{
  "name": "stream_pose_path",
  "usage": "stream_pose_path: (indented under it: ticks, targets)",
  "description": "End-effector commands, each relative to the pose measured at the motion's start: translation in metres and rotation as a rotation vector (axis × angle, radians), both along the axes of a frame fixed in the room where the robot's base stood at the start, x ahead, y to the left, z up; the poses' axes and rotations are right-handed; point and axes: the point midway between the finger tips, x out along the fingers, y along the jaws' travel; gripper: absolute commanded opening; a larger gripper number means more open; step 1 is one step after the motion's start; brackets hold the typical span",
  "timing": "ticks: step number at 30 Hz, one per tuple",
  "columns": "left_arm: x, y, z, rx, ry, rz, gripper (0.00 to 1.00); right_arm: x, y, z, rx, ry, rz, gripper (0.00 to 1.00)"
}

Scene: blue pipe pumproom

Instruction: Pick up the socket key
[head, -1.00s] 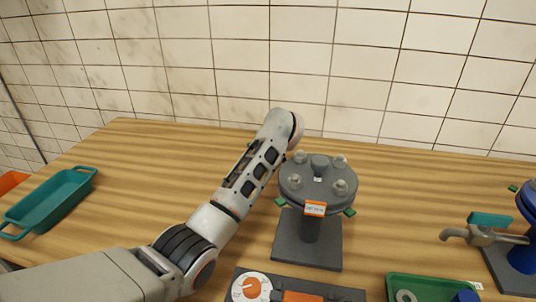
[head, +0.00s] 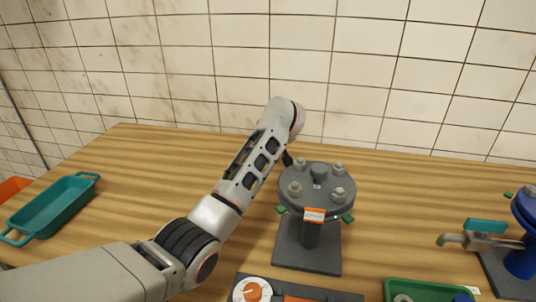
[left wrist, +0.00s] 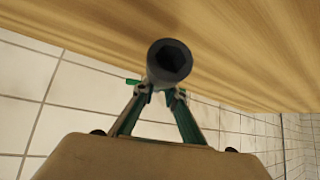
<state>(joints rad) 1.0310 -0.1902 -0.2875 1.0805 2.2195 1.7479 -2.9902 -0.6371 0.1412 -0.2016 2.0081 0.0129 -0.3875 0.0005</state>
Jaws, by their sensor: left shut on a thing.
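The socket key (left wrist: 170,62) shows in the left wrist view as a dark round socket with a hexagonal opening facing the camera. My left gripper (left wrist: 163,92) has its two green-sided fingers closed on it. In the head view my left arm reaches to the back of the bench, left of and behind the grey flange. The gripper is mostly hidden there behind my own arm and the flange, so I cannot tell how the key's full length lies. My right gripper is in neither view.
The grey bolted flange (head: 317,190) stands on a dark base close to my left arm. A dial panel (head: 252,290) and green tray (head: 430,287) lie in front. A blue pipe with a tap (head: 480,238) is at right, a teal tray (head: 52,207) at left. A tiled wall is behind.

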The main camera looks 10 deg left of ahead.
Motion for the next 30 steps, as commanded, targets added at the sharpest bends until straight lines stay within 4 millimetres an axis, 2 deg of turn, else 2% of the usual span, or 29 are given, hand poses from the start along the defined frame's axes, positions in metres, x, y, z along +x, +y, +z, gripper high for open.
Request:
stream_pose_path:
  ticks: [1,3,6,12,16,21,30]
  targets:
    - [0.001,-0.001,0.025,0.0,-0.012,-0.001,0.0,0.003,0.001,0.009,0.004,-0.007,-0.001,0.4]
    - [0.001,0.001,0.049,0.003,-0.014,0.0,0.0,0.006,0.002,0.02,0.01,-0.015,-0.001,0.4]
    - [0.001,0.001,0.078,0.003,-0.015,0.0,0.0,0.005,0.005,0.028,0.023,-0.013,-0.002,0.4]
    - [0.001,0.001,0.122,0.003,-0.011,0.0,0.0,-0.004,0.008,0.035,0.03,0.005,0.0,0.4]
    - [0.001,0.001,0.141,0.003,-0.007,0.001,0.0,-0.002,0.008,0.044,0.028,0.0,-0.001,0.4]
    - [0.001,0.0,0.154,0.002,-0.006,0.0,0.0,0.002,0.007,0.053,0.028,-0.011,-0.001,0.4]
    - [0.001,0.0,0.157,0.001,-0.005,-0.001,0.0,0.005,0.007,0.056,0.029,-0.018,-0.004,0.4]
